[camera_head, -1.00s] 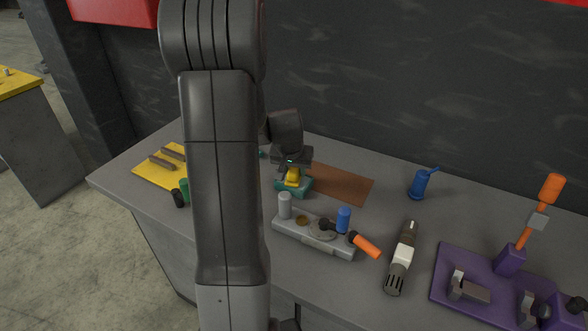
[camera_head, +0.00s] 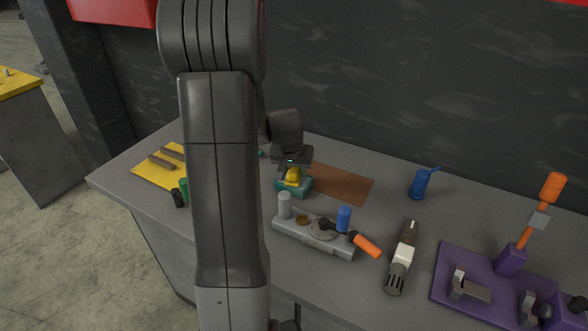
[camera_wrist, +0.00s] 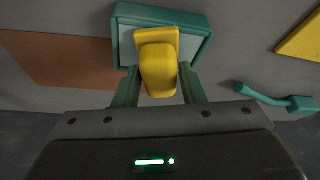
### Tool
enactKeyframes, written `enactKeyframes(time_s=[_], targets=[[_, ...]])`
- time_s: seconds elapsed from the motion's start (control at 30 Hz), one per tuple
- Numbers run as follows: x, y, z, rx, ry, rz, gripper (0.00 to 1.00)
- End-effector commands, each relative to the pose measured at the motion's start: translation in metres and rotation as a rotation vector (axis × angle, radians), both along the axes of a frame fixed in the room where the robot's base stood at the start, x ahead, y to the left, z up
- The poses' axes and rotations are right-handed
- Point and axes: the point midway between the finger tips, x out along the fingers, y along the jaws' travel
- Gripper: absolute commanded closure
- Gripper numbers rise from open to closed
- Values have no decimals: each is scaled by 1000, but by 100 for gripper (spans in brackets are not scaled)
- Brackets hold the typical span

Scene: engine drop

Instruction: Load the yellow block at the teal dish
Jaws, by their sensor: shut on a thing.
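The yellow block (camera_wrist: 158,66) is between the two fingers of my gripper (camera_wrist: 158,88) in the wrist view, and the fingers are shut on it. The block has a wide flat end and a rounded nearer part. The teal dish (camera_wrist: 205,18) lies directly beyond and under the block, a shallow rectangle with a pale inside. In the head view the block (camera_head: 293,175) shows just under my gripper (camera_head: 292,167), at the teal dish (camera_head: 301,190). I cannot tell whether the block touches the dish floor.
A brown mat (camera_head: 342,184) lies right of the dish. A grey fixture (camera_head: 312,240) with cylinders and an orange-handled tool stands in front. A yellow mat (camera_head: 150,176) with dark bars is at left. A teal bent tool (camera_wrist: 272,97) lies near the dish. A blue can (camera_head: 419,185) stands at right.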

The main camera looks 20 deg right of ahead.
Motion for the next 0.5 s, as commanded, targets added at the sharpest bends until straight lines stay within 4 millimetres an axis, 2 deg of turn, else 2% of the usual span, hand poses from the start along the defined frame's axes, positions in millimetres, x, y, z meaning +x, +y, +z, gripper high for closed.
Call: enactKeyframes(time_s=[0.33, 0.5], targets=[[-1, 1, -2, 2, 5, 0, 87], [-1, 0, 5, 2, 4, -1, 87]])
